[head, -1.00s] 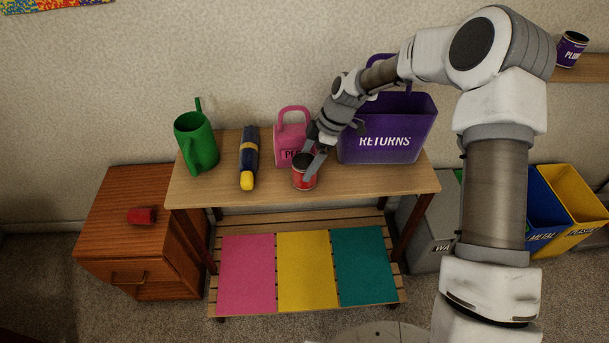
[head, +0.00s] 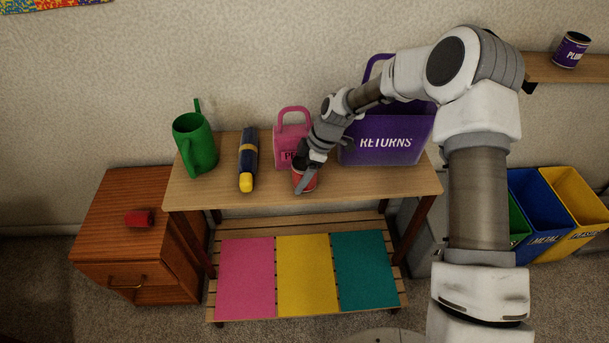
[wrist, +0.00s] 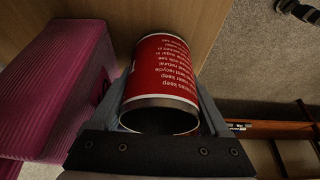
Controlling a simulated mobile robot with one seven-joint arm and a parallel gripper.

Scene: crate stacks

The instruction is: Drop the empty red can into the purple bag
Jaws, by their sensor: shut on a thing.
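A red can (head: 309,182) stands upright near the front edge of the wooden table (head: 225,192). In the wrist view the red can (wrist: 158,72) shows its printed side and dark open top, with a gripper finger on each side. My gripper (head: 304,180) is shut on the can; the wrist view shows it close up too (wrist: 160,118). The purple bag (head: 400,150), marked RETURNS, stands on the table to the right of the can, partly hidden behind my arm.
A pink bag (head: 288,152) stands just behind the can. Blue (head: 538,215) and yellow (head: 575,205) bins are at the right. A purple can (head: 571,50) sits on a wall shelf.

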